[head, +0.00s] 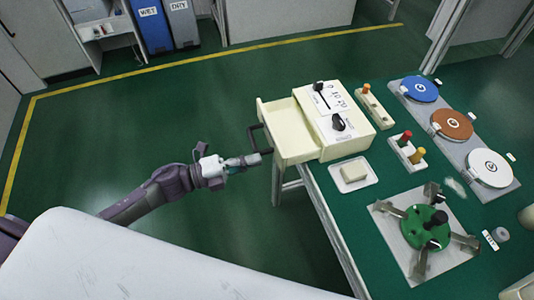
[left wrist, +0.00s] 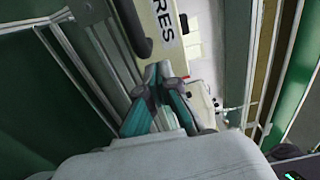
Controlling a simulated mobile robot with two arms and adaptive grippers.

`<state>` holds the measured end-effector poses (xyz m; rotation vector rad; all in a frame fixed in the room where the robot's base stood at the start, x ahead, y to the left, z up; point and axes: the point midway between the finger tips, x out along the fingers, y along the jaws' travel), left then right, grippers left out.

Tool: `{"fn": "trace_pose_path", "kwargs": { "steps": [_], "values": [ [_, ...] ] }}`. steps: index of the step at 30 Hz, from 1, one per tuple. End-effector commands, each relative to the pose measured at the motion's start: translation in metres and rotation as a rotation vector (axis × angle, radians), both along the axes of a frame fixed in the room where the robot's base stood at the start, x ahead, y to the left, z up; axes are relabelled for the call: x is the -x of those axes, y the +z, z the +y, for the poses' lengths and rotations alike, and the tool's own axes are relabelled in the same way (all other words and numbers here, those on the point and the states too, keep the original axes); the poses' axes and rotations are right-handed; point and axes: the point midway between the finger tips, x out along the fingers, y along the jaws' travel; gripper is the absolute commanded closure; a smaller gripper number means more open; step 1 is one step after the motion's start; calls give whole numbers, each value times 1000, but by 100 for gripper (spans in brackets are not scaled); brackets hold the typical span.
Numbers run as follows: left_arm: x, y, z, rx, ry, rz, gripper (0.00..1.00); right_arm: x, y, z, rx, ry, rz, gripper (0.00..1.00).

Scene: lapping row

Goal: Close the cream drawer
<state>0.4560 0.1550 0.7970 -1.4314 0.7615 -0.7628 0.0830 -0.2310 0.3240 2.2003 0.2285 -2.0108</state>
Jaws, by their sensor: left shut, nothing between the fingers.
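The cream drawer (head: 292,133) stands pulled out to the left of its cream housing (head: 338,120) at the table's left edge. Its inside looks empty. A dark bar handle (head: 257,138) is on its front. My left gripper (head: 258,159) is shut and empty, at the near end of the handle, in front of the drawer front; I cannot tell whether it touches. In the left wrist view the teal fingers (left wrist: 162,72) are together before the cream drawer front (left wrist: 160,22), which bears black letters "RES". Part of the dark handle (left wrist: 130,27) shows beside them. My right gripper is not in view.
On the green table (head: 335,205) are a cream block on a white tray (head: 353,187), a green round fixture (head: 425,228), peg blocks (head: 407,151) and coloured discs (head: 452,124). Open green floor (head: 150,120) lies left of the drawer. Bins (head: 150,25) stand far back.

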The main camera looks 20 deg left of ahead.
Motion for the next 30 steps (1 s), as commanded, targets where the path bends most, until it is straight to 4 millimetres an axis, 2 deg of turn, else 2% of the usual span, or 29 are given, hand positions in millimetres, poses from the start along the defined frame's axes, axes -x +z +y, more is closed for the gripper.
{"fn": "trace_pose_path", "kwargs": {
  "steps": [3, 7, 23, 26, 30],
  "values": [
    [-12, 2, -17, 2, 0, 0, 100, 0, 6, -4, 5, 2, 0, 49],
    [-19, 1, -28, 2, 1, 1, 100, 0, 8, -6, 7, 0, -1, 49],
    [-25, -1, -37, 1, 1, 1, 100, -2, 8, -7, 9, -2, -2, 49],
    [-35, 0, -51, 4, 1, -1, 100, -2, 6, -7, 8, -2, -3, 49],
    [-56, 0, -82, 5, 0, -3, 100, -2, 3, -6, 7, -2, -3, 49]
  ]
}}
